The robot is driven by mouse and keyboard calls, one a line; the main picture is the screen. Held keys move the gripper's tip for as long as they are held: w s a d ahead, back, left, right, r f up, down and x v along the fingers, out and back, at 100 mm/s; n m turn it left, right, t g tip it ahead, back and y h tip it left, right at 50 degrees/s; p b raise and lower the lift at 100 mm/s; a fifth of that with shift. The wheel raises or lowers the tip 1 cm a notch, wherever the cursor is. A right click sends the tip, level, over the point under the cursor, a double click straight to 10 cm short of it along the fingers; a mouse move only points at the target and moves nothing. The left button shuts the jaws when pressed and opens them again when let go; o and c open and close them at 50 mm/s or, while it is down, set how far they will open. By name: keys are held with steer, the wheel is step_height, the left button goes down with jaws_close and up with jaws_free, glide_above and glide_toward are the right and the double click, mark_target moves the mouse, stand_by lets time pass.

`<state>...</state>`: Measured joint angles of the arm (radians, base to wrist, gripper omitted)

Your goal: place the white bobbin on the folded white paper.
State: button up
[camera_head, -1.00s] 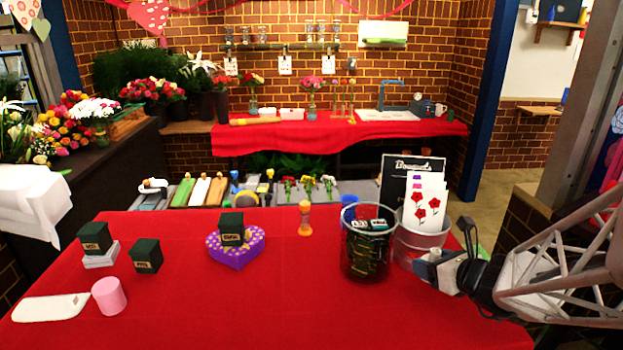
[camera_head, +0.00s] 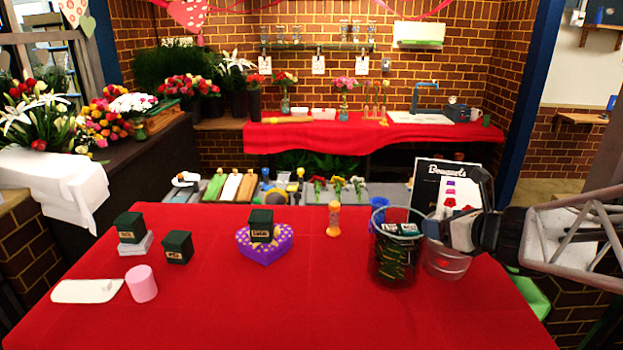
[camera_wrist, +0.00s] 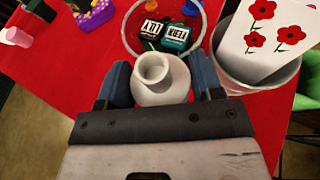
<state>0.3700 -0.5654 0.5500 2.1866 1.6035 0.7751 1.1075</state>
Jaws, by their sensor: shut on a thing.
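The white bobbin (camera_wrist: 158,72) is a pale, spool-like piece with a round hole in its top. My gripper (camera_wrist: 161,84) is shut on it, with one blue finger at each side. In the head view my gripper (camera_head: 456,232) is at the right, over the clear bucket, and the bobbin is not clearly visible there. A small folded white stack (camera_head: 137,245) lies at the left of the red table under a dark green box (camera_head: 130,227). A flat white piece (camera_head: 86,291) lies nearer the front left. I cannot tell which of these is the folded white paper.
A glass jar (camera_head: 394,262) of dark packets stands beside the clear bucket (camera_head: 447,262), which holds flower cards. A pink cylinder (camera_head: 141,284), another green box (camera_head: 177,247), a purple heart box (camera_head: 265,252) and an orange piece (camera_head: 333,220) stand on the table. The front middle is clear.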

steer(key=w+a+r+y, duration=0.1)
steer(key=w+a+r, duration=0.4)
steer(key=a+r, duration=0.45)
steer(key=w+a+f+n+g, duration=0.1)
steer(key=w+a+f, duration=0.1)
steer(key=w+a, duration=0.5)
steer(key=w+a+f+n, duration=0.1)
steer(key=w+a+f, duration=0.15)
steer(key=a, duration=0.85)
steer(key=a+f, duration=0.4)
steer(key=a, duration=0.7)
steer(key=s+a+f+y, duration=0.1)
steer(key=a+f, duration=0.3)
steer(key=a, duration=0.8)
steer(key=a+f+n+g+y, duration=0.1)
steer(key=a+f, duration=0.3)
steer(key=a, duration=0.8)
steer(key=shift+s+a+f, duration=0.15)
steer(key=shift+s, duration=0.1)
steer(key=s+a+n+g+y, duration=0.1)
steer(key=s+a+n+g, duration=0.2)
steer(key=a, duration=0.4)
steer(key=s+a+f+n+g+y, duration=0.1)
steer(key=s+a+n+g, duration=0.2)
steer(key=a+n+g, duration=0.2)
steer(key=s+a+f+n+g+y, duration=0.1)
steer(key=s+a+n+g, duration=0.3)
steer(key=a, duration=0.6)
steer(key=shift+g+y, duration=0.4)
steer(key=shift+g, duration=0.2)
